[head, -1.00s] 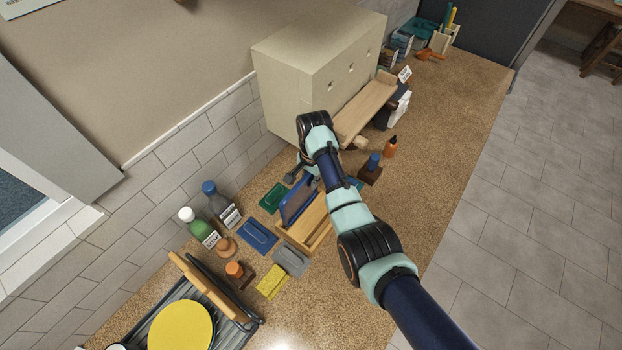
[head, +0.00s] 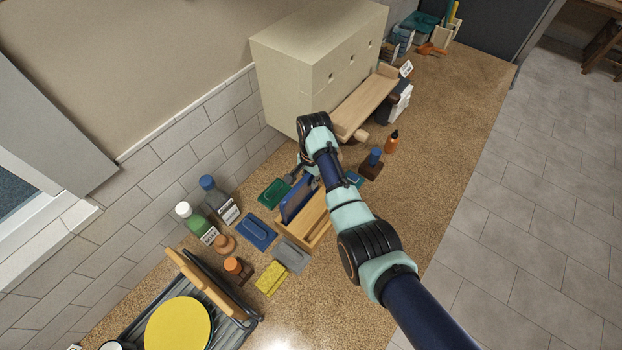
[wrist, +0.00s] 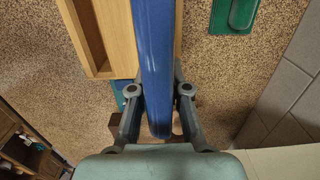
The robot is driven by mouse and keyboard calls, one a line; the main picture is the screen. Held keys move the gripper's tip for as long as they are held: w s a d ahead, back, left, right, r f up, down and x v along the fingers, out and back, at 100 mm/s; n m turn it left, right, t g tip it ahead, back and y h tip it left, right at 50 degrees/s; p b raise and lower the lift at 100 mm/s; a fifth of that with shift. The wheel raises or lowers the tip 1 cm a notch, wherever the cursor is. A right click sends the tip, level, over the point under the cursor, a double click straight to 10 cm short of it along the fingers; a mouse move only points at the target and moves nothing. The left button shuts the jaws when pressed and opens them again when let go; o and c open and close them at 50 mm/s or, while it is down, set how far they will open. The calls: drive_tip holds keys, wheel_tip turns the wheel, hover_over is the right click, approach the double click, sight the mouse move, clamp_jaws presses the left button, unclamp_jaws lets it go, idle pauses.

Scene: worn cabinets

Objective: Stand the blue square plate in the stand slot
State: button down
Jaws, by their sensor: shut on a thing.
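The blue square plate (head: 296,203) is on edge, upright or nearly so, at the wooden stand (head: 318,226). In the wrist view the plate (wrist: 155,50) shows as a long blue edge, with the stand's wood (wrist: 119,35) on its left and a narrow strip of wood on its right. My gripper (wrist: 158,92) is shut on the plate's near end, one finger on each side.
Left of the stand lie a green flat item (head: 274,192) and a blue one (head: 257,232). A grey sponge-like block (head: 290,256) and a yellow sponge (head: 271,279) lie in front. A blue-topped stamp-like item (head: 373,162) stands to the right. A cream cabinet (head: 315,75) stands behind.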

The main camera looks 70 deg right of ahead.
drive_tip(key=shift+f, duration=0.45)
drive_tip(key=c, duration=1.1)
unclamp_jaws()
drive_tip(key=shift+o, duration=0.2)
wheel_tip(320, 180, up, 8)
drive_tip(key=shift+d+f, duration=0.15)
drive_tip(key=shift+f, duration=0.05)
drive_tip(key=shift+s, duration=0.1)
